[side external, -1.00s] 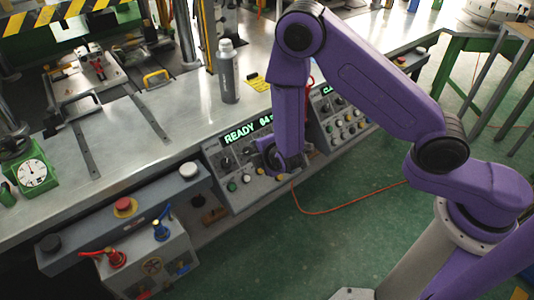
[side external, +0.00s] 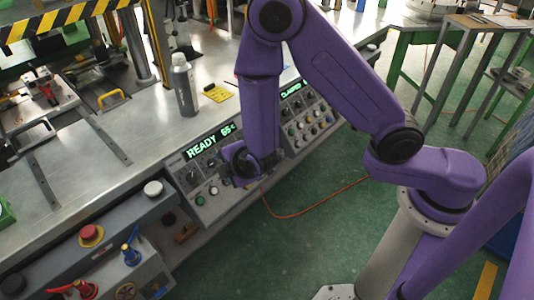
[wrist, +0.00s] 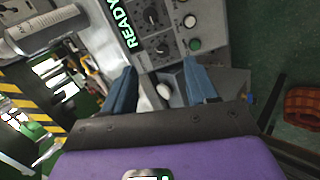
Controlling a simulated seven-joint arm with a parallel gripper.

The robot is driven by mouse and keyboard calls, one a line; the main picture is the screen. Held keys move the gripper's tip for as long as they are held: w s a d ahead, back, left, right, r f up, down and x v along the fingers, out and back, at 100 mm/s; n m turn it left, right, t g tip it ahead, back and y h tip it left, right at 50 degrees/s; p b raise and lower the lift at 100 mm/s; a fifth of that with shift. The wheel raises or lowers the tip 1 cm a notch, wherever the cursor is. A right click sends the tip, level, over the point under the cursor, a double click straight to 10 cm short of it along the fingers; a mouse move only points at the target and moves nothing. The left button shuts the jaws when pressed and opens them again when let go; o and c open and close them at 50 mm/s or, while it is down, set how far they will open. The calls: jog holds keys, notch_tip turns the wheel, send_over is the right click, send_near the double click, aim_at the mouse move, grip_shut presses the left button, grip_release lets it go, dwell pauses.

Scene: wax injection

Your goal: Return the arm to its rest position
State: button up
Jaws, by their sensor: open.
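My purple arm reaches over the control panels at the bench's front edge in the side external view. My gripper (wrist: 160,88) is open in the wrist view, with two blue-grey fingers apart and nothing seen held between them. Its fingertips are hidden behind my wrist in the side external view. Below and beyond it is the control panel (side external: 203,178), whose green display reads READY and a temperature.
A grey bottle (side external: 184,85) stands on the metal bench (side external: 130,160) near a yellow card (side external: 217,92). A valve box with red and blue handles (side external: 131,256) is at lower left.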

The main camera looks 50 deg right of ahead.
jog(key=s+a+r+m+g+y, duration=0.1)
jog(key=s+r+g+y, duration=0.25)
jog(key=s, duration=0.25)
jog(key=s+a+r+g+y, duration=0.1)
jog(key=s+r+g+y, duration=0.1)
jog(key=s+r+g, duration=0.3)
jog(key=s+d+r+m+h, duration=0.1)
jog(key=s+d+r+h, duration=0.1)
jog(key=s+d, duration=0.6)
jog(key=s+d+r+m+h, duration=0.1)
jog(key=s+d+r+h, duration=0.1)
jog(key=s+d+r, duration=0.3)
jog(key=s+d, duration=0.3)
jog(key=shift+r, duration=0.15)
